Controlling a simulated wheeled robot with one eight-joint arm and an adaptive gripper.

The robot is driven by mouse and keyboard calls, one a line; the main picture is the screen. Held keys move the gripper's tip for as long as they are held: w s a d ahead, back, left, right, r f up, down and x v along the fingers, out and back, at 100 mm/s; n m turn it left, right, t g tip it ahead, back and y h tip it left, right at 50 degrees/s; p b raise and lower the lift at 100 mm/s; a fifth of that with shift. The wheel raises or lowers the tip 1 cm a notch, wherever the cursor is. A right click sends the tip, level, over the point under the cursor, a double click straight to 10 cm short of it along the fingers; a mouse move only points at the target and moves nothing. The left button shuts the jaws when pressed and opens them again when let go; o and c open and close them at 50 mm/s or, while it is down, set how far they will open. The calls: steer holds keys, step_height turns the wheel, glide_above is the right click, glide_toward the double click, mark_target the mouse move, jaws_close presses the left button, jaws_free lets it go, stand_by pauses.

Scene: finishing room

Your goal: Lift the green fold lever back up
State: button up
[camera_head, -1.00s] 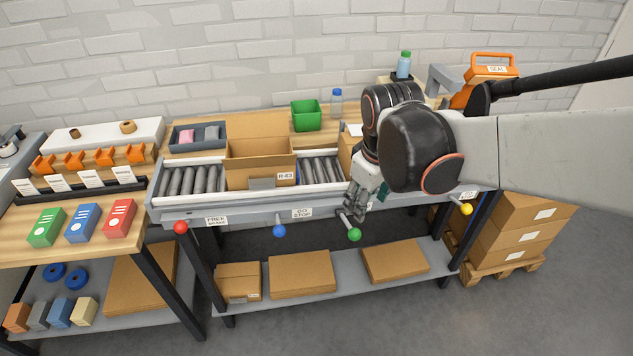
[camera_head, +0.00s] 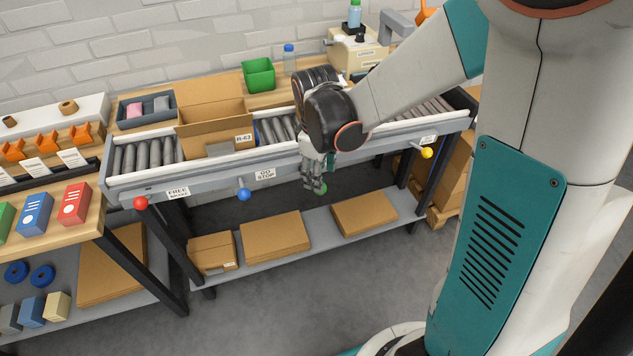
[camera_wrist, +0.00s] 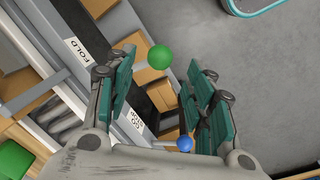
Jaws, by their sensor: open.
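In the wrist view the green knob (camera_wrist: 159,57) appears between the open fingertips of my gripper (camera_wrist: 163,65), with nothing held. I cannot tell whether the fingers touch it. The FOLD label (camera_wrist: 82,51) is on the rail to the left of the knob in the wrist view.
Blue (camera_head: 244,194), red (camera_head: 140,203) and yellow (camera_head: 427,152) lever knobs stick out along the same rail. An open carton (camera_head: 215,140) sits on the rollers. Flat boxes (camera_head: 274,236) lie on the lower shelf (camera_head: 300,265). The floor in front is clear.

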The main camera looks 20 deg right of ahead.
steer(key=f+b, duration=0.1)
steer(key=f, duration=0.4)
steer(key=shift+w+d+f+b, duration=0.2)
steer(key=shift+f+b, duration=0.15)
steer(key=shift+b, duration=0.05)
steer(key=shift+c, duration=0.3)
jaws_close()
